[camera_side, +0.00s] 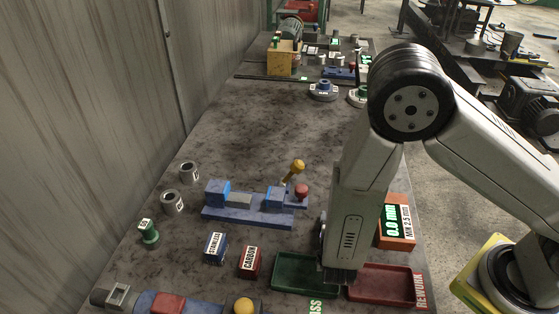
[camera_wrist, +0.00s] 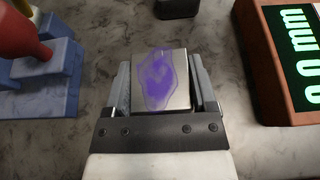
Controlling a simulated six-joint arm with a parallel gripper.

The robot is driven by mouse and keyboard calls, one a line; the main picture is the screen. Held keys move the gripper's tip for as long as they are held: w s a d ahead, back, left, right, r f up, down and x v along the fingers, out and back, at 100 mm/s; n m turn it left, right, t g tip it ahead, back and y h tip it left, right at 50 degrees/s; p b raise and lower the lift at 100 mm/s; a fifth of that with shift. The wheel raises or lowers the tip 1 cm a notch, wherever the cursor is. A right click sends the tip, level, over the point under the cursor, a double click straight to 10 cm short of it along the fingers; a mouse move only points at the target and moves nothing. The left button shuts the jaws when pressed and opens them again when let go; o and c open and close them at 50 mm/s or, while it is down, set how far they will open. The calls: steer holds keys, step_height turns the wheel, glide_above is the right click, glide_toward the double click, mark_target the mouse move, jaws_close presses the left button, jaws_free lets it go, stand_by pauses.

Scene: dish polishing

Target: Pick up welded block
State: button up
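A metal block (camera_wrist: 161,82) with a purple irregular patch on its face lies between the two fingers of my gripper (camera_wrist: 161,72) in the wrist view. The fingers flank its left and right sides. Any narrow gap or contact at the sides is hard to make out. The block's near end is hidden by the gripper body. In the side view my gripper (camera_side: 342,245) points down by the green tray, with its fingers and the block hidden behind the arm.
A green tray (camera_side: 292,287) and red rework tray (camera_side: 388,297) lie in front. The orange gauge (camera_side: 397,240) stands right of my gripper. A blue clamp fixture (camera_side: 248,217) with a red knob (camera_side: 301,190) stands left. Blue (camera_side: 215,256) and red (camera_side: 249,263) blocks sit nearby.

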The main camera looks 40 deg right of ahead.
jaws_close()
steer(key=shift+r, duration=0.1)
steer(key=shift+r, duration=4.9)
steer(key=shift+w, duration=0.15)
